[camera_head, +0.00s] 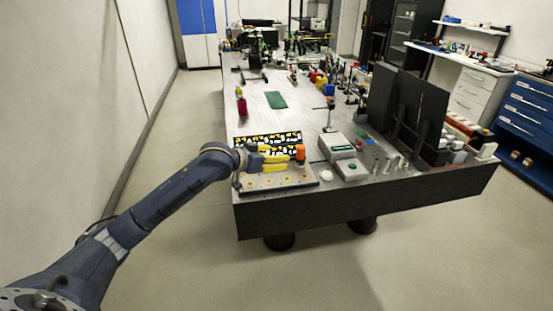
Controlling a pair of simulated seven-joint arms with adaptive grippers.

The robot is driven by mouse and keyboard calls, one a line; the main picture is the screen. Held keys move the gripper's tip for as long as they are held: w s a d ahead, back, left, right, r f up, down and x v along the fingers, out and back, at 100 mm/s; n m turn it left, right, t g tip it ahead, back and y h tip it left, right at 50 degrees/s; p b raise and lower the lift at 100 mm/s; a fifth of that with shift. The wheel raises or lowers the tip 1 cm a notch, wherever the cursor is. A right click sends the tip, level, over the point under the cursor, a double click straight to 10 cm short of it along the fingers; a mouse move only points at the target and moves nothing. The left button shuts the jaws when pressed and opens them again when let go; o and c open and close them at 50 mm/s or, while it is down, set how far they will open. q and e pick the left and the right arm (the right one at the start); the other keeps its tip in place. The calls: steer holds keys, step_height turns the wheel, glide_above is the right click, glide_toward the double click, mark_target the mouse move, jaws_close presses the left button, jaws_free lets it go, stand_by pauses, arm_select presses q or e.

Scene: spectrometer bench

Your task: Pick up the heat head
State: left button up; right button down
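My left arm reaches in from the left, and its gripper (285,160) with yellow fingers is over the near left corner of the bench. A small orange piece (300,152), which may be the heat head, stands at or just beyond the fingertips. The view is too small to tell whether the fingers touch it or close on it. A flat grey plate with several round spots (290,182) lies below the gripper. My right gripper is not in view.
A black panel with yellow and white markings (283,138) lies just behind the gripper. Grey instrument boxes (337,146) stand to the right, with tall black panels (420,108) beyond. A red cup-like item (241,106) and a green mat (276,100) are farther back. The bench (370,195) has a dark front edge.

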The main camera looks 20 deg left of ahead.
mark_target(298, 153)
arm_select(q)
steer(key=x, duration=1.1)
steer(key=a+x, duration=0.1)
steer(key=x, duration=0.4)
steer(key=shift+w+f, duration=0.1)
steer(key=shift+w, duration=0.5)
jaws_close()
